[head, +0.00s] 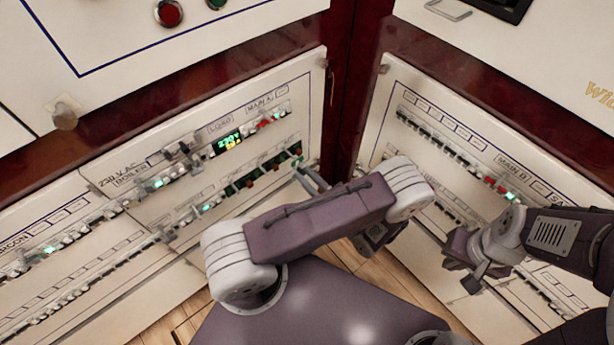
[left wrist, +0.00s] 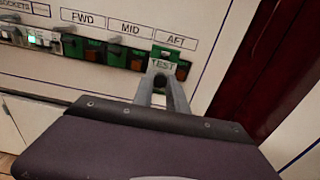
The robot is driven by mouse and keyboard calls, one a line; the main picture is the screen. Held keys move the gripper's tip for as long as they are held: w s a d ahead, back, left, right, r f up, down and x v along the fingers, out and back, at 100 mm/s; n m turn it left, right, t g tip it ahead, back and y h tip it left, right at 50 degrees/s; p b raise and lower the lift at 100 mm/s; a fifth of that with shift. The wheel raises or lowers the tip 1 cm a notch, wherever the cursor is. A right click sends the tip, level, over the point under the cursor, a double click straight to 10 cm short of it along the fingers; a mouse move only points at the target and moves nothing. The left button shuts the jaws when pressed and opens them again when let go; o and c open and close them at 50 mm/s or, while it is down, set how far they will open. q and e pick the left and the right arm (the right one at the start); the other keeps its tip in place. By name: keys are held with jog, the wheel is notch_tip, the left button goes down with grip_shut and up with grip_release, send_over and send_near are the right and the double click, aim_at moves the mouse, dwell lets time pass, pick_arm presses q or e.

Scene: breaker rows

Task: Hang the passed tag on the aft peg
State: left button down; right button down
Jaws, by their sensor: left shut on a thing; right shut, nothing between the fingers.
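In the left wrist view my left gripper (left wrist: 163,80) is shut on a small tag (left wrist: 163,63), white with a green upper part and lettering that reads "TEST". The tag is in front of the row under the AFT label (left wrist: 176,39). The aft peg is hidden behind the tag and fingers, so I cannot tell whether the tag touches it. Grey pegs show under FWD (left wrist: 83,19) and MID (left wrist: 117,41). In the head view the left gripper (head: 304,172) is at the right end of the lower breaker row. My right gripper (head: 474,280) is shut and empty, before the right panel.
The left breaker panel (head: 120,225) carries rows of switches and a lit green display (head: 229,141). The right panel (head: 450,110) meets it at a dark red corner post (head: 350,75). Wooden floor (head: 400,285) shows below.

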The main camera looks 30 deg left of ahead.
pick_arm(q)
jog(key=shift+p+x, duration=0.4)
jog(key=shift+x, duration=0.75)
dwell(0.4)
jog(key=c, duration=1.2)
grip_release()
jog(key=shift+c, duration=0.2)
jog(key=p+v, duration=0.2)
jog(key=v, duration=0.7)
jog(key=shift+a, duration=0.1)
